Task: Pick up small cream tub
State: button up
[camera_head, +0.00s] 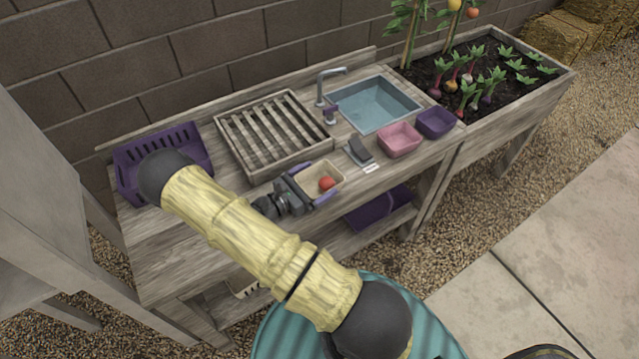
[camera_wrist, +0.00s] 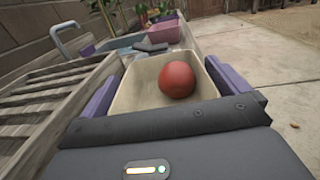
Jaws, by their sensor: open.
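The small cream tub (camera_head: 337,171) sits on the wooden counter, to the right of the slatted wooden rack, with a red round item (camera_head: 327,183) inside it. In the wrist view the cream tub (camera_wrist: 141,82) is right in front of my gripper, and the red ball-like item (camera_wrist: 177,80) lies in it. My gripper (camera_head: 318,184) is open, with one purple finger on each side of the tub; it also shows in the wrist view (camera_wrist: 160,90). I cannot tell whether the fingers touch the walls. The tub's near wall is partly hidden by my gripper.
A slatted wooden rack (camera_head: 237,118) stands close to the left. A grey block-like item (camera_head: 359,151), a pink tub (camera_head: 399,138) and a purple tub (camera_head: 435,122) are to the right. A sink (camera_head: 373,103) with a faucet is behind. A purple crate (camera_head: 126,168) stands at far left.

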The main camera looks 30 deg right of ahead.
aim_at(315, 191)
dwell(0.4)
jog(key=c, duration=0.7)
notch_tip(315, 191, up, 10)
dwell(0.7)
